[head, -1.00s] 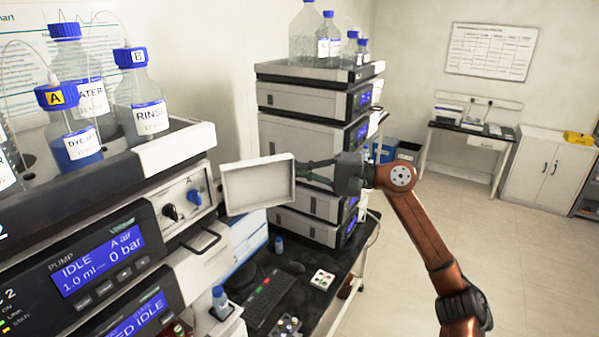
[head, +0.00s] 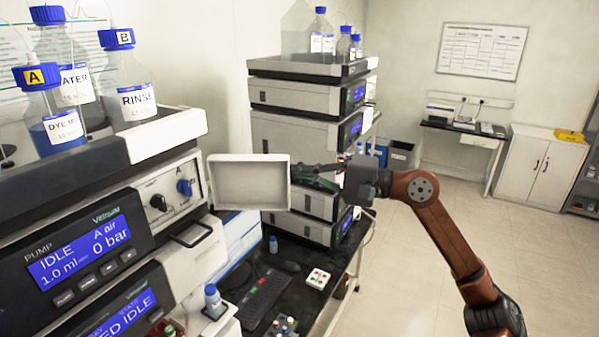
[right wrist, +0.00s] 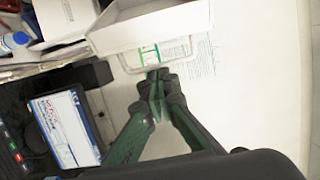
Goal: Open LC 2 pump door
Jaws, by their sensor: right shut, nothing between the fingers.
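The LC 2 pump door (head: 249,183) is a pale, shallow, box-like panel. In the head view it stands swung out from the pump unit (head: 90,253), its inner face showing. The pump's black and blue knobs (head: 171,195) are exposed beside it. The door also shows at the top of the right wrist view (right wrist: 150,25). My right gripper (head: 297,173) is at the door's free right edge, with its dark green fingers pointing left. The fingers (right wrist: 157,76) are shut and empty in the right wrist view. I cannot tell whether they touch the door. My left gripper is not in view.
Labelled bottles (head: 136,90) stand on top of the near stack. A second instrument stack (head: 300,95) stands behind the door. A keyboard (head: 262,298) and small vials lie on the black bench below. The floor on the right (head: 410,260) is clear.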

